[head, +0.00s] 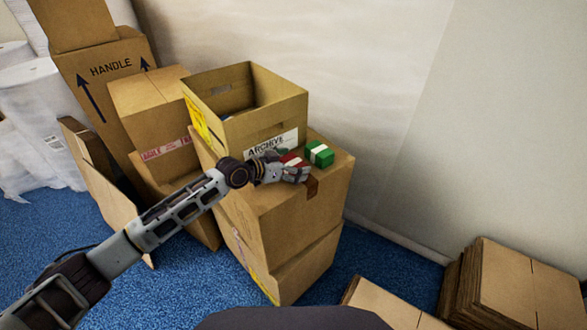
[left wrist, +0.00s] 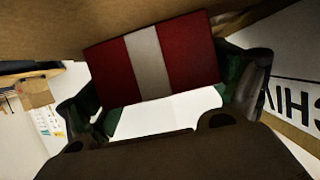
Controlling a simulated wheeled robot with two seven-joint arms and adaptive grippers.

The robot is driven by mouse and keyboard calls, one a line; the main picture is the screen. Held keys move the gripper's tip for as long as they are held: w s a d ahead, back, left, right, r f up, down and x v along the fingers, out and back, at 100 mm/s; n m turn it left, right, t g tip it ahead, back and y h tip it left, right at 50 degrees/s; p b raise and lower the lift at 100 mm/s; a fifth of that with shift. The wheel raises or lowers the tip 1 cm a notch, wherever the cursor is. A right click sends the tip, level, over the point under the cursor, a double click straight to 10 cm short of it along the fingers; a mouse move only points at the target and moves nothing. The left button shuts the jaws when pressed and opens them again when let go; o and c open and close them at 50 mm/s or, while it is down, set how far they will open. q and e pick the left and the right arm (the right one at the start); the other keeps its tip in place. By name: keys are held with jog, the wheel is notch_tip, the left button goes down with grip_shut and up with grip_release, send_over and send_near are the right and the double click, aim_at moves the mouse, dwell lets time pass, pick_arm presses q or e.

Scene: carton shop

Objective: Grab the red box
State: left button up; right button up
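The red box (head: 292,159) has a white band and is at the top of the stacked carton, partly covered by my left gripper (head: 287,172). In the left wrist view the red box (left wrist: 190,52) fills the space between the two fingers of my left gripper (left wrist: 160,90), with a dark green pad against each side. The gripper looks shut on it. Whether the box still touches the carton top cannot be told. My right gripper is not in view.
A green box (head: 319,152) with a white band sits just right of the red box. An open carton marked ARCHIVE (head: 284,107) stands behind them on the stacked carton (head: 285,220). Flat cardboard (head: 515,290) lies at the lower right. Blue floor shows between.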

aim_at(294, 162)
pick_arm(q)
jog(key=c, duration=0.5)
jog(key=shift+c, duration=0.2)
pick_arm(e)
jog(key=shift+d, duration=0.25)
pick_arm(q)
jog(key=shift+r, duration=0.1)
jog(key=shift+r, duration=0.4)
notch_tip(294, 162, up, 8)
jog(key=shift+f+b, duration=0.1)
jog(key=shift+b, duration=0.25)
jog(key=shift+r, duration=0.65)
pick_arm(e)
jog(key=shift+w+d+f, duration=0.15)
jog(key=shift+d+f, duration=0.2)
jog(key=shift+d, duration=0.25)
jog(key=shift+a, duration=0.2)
